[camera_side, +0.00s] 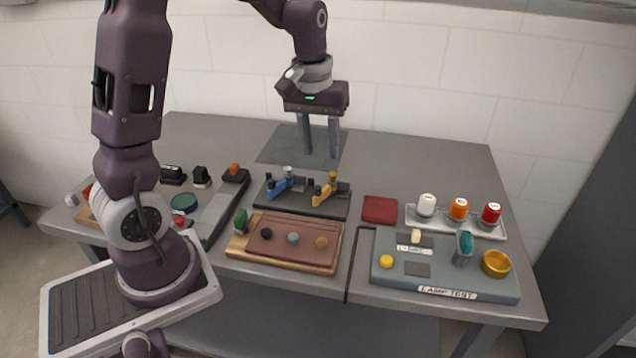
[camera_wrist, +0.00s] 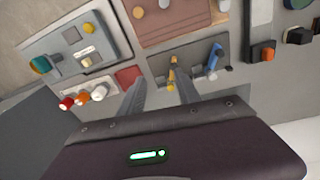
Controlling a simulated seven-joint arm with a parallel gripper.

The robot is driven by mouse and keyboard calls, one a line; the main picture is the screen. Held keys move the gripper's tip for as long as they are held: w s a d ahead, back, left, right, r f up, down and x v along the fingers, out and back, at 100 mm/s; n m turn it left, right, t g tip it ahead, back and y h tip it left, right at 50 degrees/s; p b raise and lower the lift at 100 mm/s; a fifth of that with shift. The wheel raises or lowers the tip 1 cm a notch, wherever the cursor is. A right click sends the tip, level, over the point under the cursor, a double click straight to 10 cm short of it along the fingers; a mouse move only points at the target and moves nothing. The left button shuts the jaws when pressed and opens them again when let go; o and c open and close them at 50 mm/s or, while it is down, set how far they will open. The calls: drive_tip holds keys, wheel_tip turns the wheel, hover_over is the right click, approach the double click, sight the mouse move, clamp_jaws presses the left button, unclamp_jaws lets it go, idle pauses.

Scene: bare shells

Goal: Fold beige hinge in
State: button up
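A dark plate (camera_side: 312,209) on the table bears two hinged pieces: a blue one (camera_side: 284,187) on the left and a yellow-tan one (camera_side: 322,195) on the right. The yellow-tan piece is the nearest match to a beige hinge and stands partly raised. In the wrist view, the yellow-tan piece (camera_wrist: 173,73) shows beside my right finger, with the blue one (camera_wrist: 214,58) further right. My gripper (camera_side: 321,154) is open and empty, pointing down above the table behind the plate. Its fingers (camera_wrist: 160,74) also show apart in the wrist view.
A wooden board with knobs (camera_side: 283,256) lies in front of the plate. A red pad (camera_side: 380,209) is to the right, then a tray of coloured caps (camera_side: 458,232) and a lamp-test panel (camera_side: 490,284). The table behind the plate is clear.

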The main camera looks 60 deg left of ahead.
drive_tip(key=n+g, duration=0.1)
drive_tip(key=n, duration=0.1)
hover_over(318, 187)
wheel_tip(318, 187, down, 7)
drive_tip(key=shift+a+r, duration=0.1)
drive_tip(key=shift+a, duration=0.05)
wheel_tip(318, 187, down, 6)
drive_tip(key=shift+f, duration=0.25)
clamp_jaws()
idle(0.7)
